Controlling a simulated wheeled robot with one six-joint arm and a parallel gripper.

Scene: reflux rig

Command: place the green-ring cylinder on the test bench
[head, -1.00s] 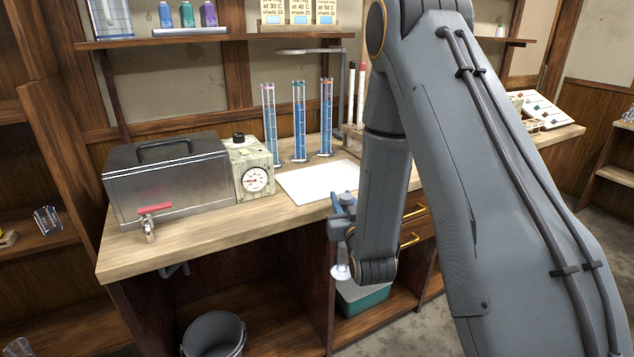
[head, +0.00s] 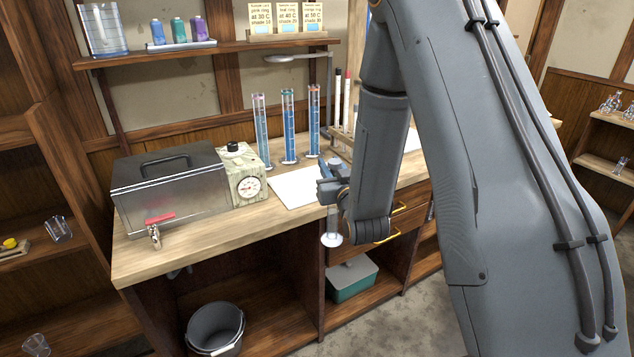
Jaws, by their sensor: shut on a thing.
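My gripper (head: 328,190) is shut on a clear glass cylinder (head: 333,222) with a round foot. The cylinder hangs upright in front of the bench's front edge, its foot below the level of the top. My gripper hides its upper part, and I cannot see a green ring on it. The wooden test bench (head: 190,245) runs across the middle. A white sheet (head: 291,190) lies on it behind my gripper. Several blue-filled tall cylinders stand at the back, including a left one (head: 261,130), a middle one (head: 288,125) and a right one (head: 314,120).
A metal bath (head: 170,185) with a red-handled tap and a dial box (head: 245,177) fill the bench's left. A rack with pens (head: 340,110) stands behind my arm. A shelf (head: 200,52) hangs above. A bucket (head: 215,325) and a green box (head: 352,280) sit below.

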